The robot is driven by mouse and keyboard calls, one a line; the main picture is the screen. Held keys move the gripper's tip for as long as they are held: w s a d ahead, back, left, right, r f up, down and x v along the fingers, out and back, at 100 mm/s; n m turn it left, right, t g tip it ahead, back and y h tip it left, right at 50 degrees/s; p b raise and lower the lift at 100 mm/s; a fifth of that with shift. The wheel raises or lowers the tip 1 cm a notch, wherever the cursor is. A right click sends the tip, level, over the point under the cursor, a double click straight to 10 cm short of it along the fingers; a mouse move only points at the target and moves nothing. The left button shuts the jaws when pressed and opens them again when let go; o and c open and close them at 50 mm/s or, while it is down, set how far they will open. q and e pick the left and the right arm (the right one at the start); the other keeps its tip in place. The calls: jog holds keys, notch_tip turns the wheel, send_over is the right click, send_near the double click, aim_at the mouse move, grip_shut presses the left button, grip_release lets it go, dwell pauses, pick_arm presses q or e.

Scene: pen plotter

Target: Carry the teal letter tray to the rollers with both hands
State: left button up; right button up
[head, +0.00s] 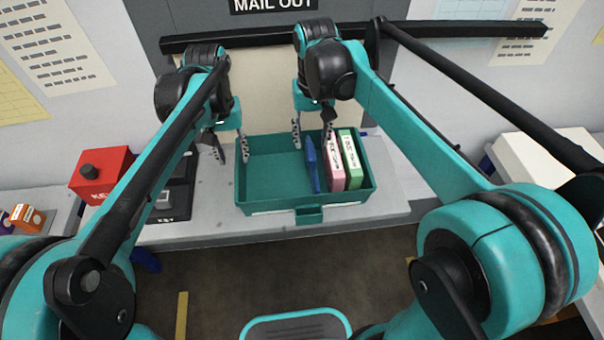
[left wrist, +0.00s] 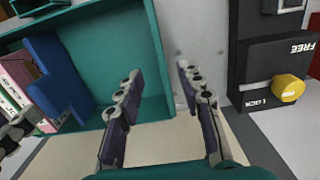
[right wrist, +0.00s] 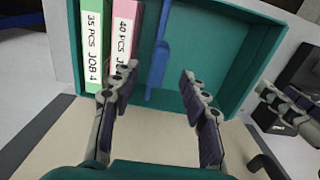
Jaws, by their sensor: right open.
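The teal letter tray (head: 268,207) sits on the grey table. It holds a blue divider (head: 311,165), a pink case (head: 334,165) and a green case (head: 351,160) on its right side; its left part is empty. My left gripper (head: 229,150) is open at the tray's left wall, and in the left wrist view (left wrist: 157,72) one finger shows on each side of that wall. My right gripper (head: 312,138) is open at the tray's back edge, with nothing held; its fingertips (right wrist: 158,73) show in front of the pink case and divider. I cannot make out the rollers.
A red box (head: 101,172) with a black knob stands at the left. A black device with a yellow knob (left wrist: 289,88) is close beside the tray's left side. A white box (head: 545,158) is at the right. Some table is clear right of the tray.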

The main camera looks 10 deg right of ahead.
aim_at(237, 171)
pick_arm(q)
jog(key=shift+f, duration=3.9)
pick_arm(e)
jog(key=shift+f, duration=3.9)
pick_arm(q)
grip_shut()
pick_arm(e)
grip_shut()
